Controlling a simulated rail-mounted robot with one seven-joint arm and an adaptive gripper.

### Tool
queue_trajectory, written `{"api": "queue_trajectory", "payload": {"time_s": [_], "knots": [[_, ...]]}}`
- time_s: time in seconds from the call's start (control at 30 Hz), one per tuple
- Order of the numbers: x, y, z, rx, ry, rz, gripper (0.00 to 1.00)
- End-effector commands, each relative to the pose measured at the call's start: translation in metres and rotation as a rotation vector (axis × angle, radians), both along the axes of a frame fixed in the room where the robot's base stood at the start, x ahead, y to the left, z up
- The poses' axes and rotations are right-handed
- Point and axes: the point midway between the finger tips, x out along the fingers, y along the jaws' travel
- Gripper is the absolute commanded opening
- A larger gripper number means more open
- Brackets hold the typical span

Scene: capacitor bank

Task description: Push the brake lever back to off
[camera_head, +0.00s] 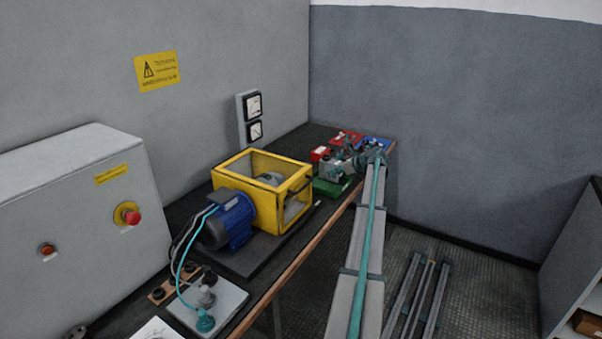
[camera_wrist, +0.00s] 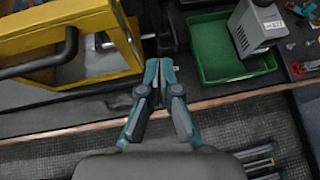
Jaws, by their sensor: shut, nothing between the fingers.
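My gripper (camera_wrist: 160,68) is shut and empty, with its teal-and-grey fingers over the bench's front edge in the wrist view. In the head view my gripper (camera_head: 370,154) is small and partly lost against the parts at the bench's far end. The yellow guard box (camera_head: 262,190) stands behind the blue motor (camera_head: 230,220). It also shows at the left of the wrist view (camera_wrist: 60,28), with a black bent bar (camera_wrist: 38,66) across its front. I cannot tell for sure which part is the brake lever; a dark upright part (camera_wrist: 166,30) stands just beyond my fingertips.
A green tray (camera_wrist: 207,62) with a grey block (camera_wrist: 258,26) lies right of my fingers. Red and blue trays (camera_head: 375,143) sit at the bench's far end. A grey cabinet (camera_head: 75,220) with a red button stands left. The floor in front has metal rails (camera_head: 412,290).

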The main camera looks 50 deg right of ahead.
Motion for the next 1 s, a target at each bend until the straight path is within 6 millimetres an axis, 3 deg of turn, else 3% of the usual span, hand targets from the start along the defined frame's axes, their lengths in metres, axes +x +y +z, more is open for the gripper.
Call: {"api": "queue_trajectory", "payload": {"time_s": [0.03,0.17,0.73,1.0], "knots": [[0.001,-0.008,0.006,0.009,-0.011,-0.012,0.0],[0.006,-0.011,0.007,0.017,-0.019,-0.022,0.0],[0.089,-0.011,-0.045,0.017,-0.015,-0.018,0.0],[0.118,-0.012,-0.037,0.015,-0.016,-0.019,0.0]]}}
